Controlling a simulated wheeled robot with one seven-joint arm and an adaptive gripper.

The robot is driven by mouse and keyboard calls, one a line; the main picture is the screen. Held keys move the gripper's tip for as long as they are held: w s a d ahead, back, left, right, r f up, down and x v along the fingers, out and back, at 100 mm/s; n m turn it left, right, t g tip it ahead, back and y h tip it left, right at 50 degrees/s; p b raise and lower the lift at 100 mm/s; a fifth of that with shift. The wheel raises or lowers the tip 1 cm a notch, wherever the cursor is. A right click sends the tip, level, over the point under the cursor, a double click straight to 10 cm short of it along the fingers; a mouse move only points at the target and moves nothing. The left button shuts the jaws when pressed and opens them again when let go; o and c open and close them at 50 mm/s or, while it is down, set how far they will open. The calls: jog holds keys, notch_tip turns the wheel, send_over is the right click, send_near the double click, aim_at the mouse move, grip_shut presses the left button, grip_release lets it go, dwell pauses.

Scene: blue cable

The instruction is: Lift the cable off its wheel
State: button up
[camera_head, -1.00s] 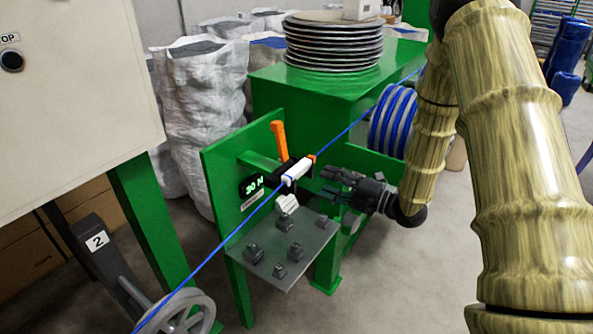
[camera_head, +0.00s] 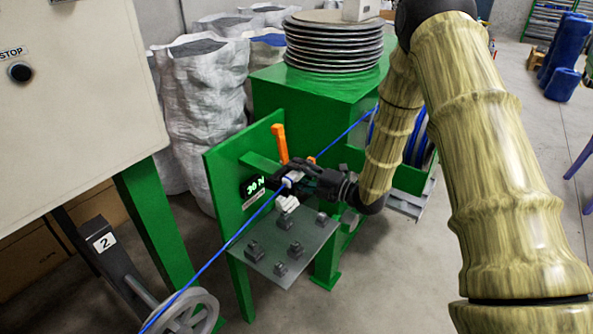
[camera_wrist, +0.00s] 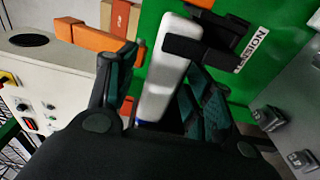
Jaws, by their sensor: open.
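The blue cable (camera_head: 228,245) runs taut from the small grey wheel (camera_head: 205,303) at the lower left up to the tension unit on the green stand, then on toward the back. It lies along the wheel's upper left rim. My gripper (camera_head: 292,180) is at the tension unit, far from the grey wheel. In the wrist view its open fingers (camera_wrist: 163,85) stand on either side of the white block (camera_wrist: 165,75). I cannot tell whether they touch it. The block is mostly hidden by my gripper in the head view. A bit of blue shows below it in the wrist view.
A grey shelf with several dark knobs (camera_head: 281,270) juts out below the unit. An orange lever (camera_head: 280,143) rises behind it. A striped cable drum is partly hidden behind my arm. A pale control cabinet (camera_head: 85,100) stands at the left.

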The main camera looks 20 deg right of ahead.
jog(key=shift+c, duration=0.4)
jog(key=shift+w, duration=0.1)
jog(key=c, duration=1)
jog(key=shift+o, duration=0.2)
jog(key=shift+r, duration=0.1)
